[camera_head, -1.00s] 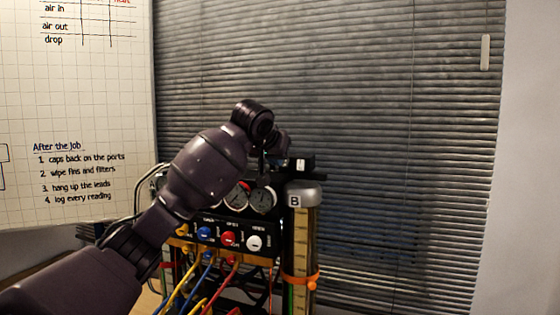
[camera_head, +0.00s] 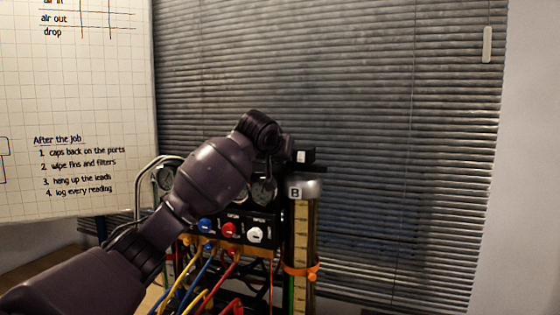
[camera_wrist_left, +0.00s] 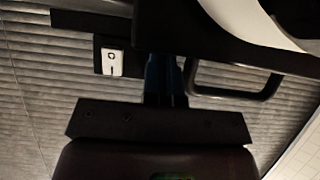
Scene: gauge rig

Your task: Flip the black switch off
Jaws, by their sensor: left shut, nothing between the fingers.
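The black switch box (camera_head: 303,157) sits above the cylinder marked B in the head view. A white rocker face shows on it. In the left wrist view the switch's white rocker (camera_wrist_left: 112,62) carries a round mark and a line mark; which side is pressed in is not clear. My left gripper (camera_head: 274,165) is just left of the switch box, partly hidden by my own wrist in the head view. In the left wrist view its narrow shut fingers (camera_wrist_left: 165,80) are beside the rocker, with a gap between. My right gripper is not in view.
Below stands the manifold (camera_head: 242,222) with blue, red and white knobs, gauges (camera_head: 262,190) and several coloured hoses. Cylinder B (camera_head: 302,230) has an orange strap. A whiteboard (camera_head: 100,110) is at left; blinds (camera_head: 400,150) fill the back. Space right of the cylinder looks free.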

